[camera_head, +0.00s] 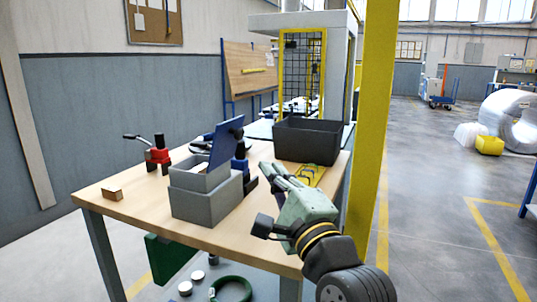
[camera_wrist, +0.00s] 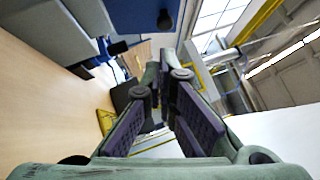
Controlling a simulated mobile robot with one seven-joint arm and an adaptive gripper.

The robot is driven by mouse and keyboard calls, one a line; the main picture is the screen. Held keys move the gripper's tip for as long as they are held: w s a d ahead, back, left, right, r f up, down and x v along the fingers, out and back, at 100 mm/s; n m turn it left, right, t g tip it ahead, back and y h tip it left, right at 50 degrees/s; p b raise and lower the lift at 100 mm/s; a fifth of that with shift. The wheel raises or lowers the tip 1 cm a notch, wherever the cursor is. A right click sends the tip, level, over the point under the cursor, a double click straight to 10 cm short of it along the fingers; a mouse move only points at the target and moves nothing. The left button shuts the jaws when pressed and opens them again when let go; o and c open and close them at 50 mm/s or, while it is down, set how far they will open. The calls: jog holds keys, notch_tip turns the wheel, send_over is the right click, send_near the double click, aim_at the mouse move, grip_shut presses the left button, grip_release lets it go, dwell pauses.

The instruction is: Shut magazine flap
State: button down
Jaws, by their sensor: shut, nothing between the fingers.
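The magazine (camera_head: 205,202) is a grey box on the wooden table, and its grey wall also shows at the upper left of the wrist view (camera_wrist: 45,28). Its blue flap (camera_head: 224,147) stands up, tilted open above the box. A dark knob (camera_head: 237,133) is on the flap's right side. My gripper (camera_head: 268,173) is to the right of the magazine, apart from the flap. Its fingers meet at the tips (camera_wrist: 164,62), shut and empty.
A black bin (camera_head: 308,141) stands behind my gripper on the table (camera_head: 133,199). A red clamp (camera_head: 158,155) and a small cardboard box (camera_head: 112,193) are left of the magazine. A yellow post (camera_head: 374,120) rises at the right.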

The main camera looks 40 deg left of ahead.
jog(key=p+x, duration=0.3)
jog(key=x, duration=0.6)
jog(key=shift+a+r+p, duration=0.1)
jog(key=shift+p, duration=0.25)
jog(key=shift+r+n+p, duration=0.3)
jog(key=shift+p, duration=0.3)
